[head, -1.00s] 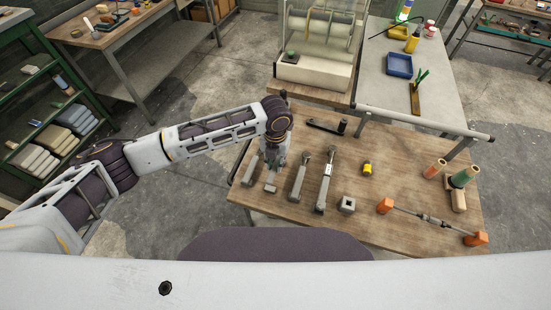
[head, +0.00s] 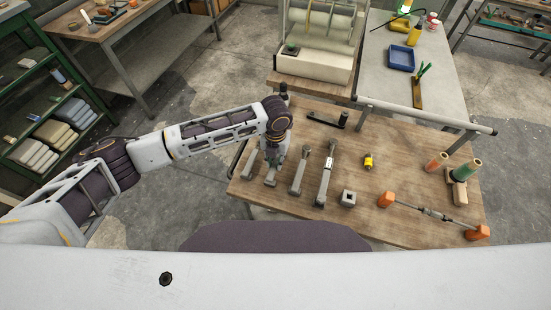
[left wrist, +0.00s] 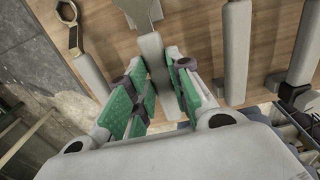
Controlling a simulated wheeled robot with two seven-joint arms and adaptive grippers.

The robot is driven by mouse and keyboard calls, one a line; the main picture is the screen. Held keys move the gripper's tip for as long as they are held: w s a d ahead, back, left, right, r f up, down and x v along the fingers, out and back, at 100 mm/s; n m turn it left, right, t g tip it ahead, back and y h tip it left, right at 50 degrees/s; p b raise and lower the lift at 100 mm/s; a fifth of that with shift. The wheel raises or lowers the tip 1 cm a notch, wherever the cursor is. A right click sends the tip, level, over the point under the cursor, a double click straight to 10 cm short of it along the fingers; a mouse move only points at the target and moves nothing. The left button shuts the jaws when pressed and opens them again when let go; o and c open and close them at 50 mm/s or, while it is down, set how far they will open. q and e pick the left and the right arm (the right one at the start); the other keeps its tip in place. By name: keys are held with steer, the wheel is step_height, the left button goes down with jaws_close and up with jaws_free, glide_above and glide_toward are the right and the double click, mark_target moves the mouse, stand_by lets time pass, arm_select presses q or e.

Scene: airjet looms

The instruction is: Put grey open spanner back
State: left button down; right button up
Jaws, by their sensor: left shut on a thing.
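The grey open spanner (left wrist: 153,60) is between the green-padded fingers of my left gripper (left wrist: 160,92) in the left wrist view. Its forked head is at the top edge, and its thick grey handle runs down between the pads. In the head view my left gripper (head: 275,153) is over the left end of the wooden workbench (head: 400,165), shut on the spanner, whose handle end (head: 270,183) shows below it. The gripper hides the spanner's upper part there. I cannot tell whether the spanner touches the bench. My right gripper is out of view.
A ring spanner (left wrist: 90,76) is close left of the held one. A black-handled bar (head: 328,122) is behind.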

arm_select(q)
steer(key=shift+f+b, duration=0.3)
steer(key=shift+f, duration=0.7)
stand_by(0.6)
steer(key=c, duration=1.2)
jaws_free()
steer(key=shift+o, duration=0.4)
steer(key=o, duration=0.4)
steer(key=shift+r, duration=0.2)
